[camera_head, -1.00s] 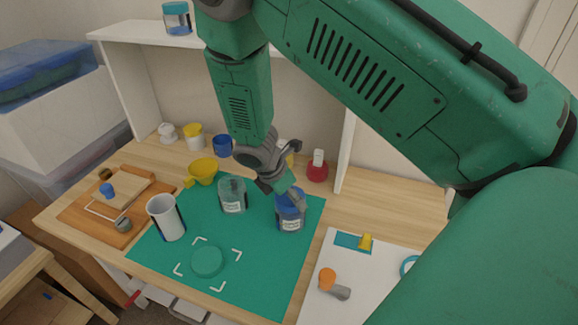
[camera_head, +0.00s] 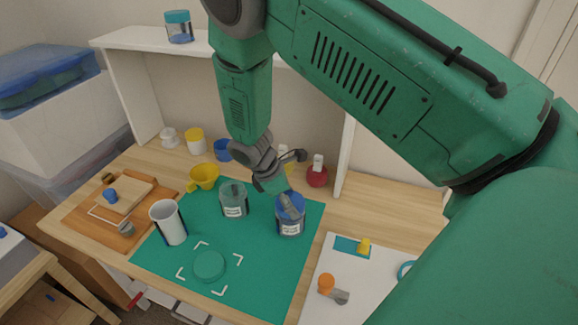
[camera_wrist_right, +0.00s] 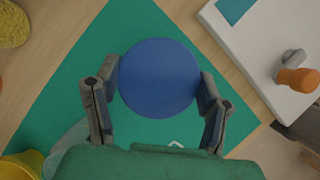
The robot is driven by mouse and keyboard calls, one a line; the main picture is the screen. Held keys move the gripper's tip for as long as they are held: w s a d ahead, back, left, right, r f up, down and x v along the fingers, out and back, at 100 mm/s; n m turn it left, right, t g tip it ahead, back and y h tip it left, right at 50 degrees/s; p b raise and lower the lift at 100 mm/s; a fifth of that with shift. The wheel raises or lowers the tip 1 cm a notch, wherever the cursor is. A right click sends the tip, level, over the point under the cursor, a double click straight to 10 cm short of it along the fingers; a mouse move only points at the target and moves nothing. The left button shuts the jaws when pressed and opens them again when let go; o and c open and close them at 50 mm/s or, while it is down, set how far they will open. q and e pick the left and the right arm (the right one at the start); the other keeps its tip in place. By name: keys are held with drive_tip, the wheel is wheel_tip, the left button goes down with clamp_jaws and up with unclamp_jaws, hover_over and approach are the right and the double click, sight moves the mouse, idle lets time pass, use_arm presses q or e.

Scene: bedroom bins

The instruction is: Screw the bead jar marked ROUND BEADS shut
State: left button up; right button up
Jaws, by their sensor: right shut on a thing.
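Two labelled jars stand upright on the teal mat (camera_head: 262,262); their label print is too small to read. The right jar (camera_head: 289,228) has a blue lid (camera_head: 291,203) on its top, which fills the middle of the wrist view (camera_wrist_right: 158,78). My right gripper (camera_head: 288,200) comes down from above and is shut on the blue lid, a finger on each side of its rim. Whether the lid sits level is hard to tell. The left jar (camera_head: 234,202) is clear and has no lid on it. A teal lid (camera_head: 209,265) lies flat inside the white corner marks. My left gripper is out of view.
A white cup (camera_head: 168,222) stands left on the mat, and a yellow scoop (camera_head: 203,176) lies behind it. A wooden board (camera_head: 115,212) is at far left. A white board (camera_head: 345,290) with an orange-topped piece (camera_head: 327,283) lies at right. The mat's front is mostly clear.

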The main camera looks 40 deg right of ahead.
drive_tip(key=shift+m+g+y+p, duration=0.3)
drive_tip(key=shift+m+g+p, duration=0.1)
drive_tip(key=shift+m, duration=0.8)
drive_tip(key=shift+m+g+y, duration=0.3)
drive_tip(key=shift+m+y, duration=0.1)
drive_tip(key=shift+m, duration=0.7)
drive_tip(key=o, duration=1.2)
drive_tip(key=shift+s+r+n+h+p, duration=0.15)
drive_tip(key=shift+n+h+p, duration=0.15)
drive_tip(key=shift+n+p, duration=0.6)
drive_tip(key=shift+n+t+h+p, duration=0.3)
drive_tip(key=shift+n+t, duration=0.2)
drive_tip(key=shift+n, duration=0.5)
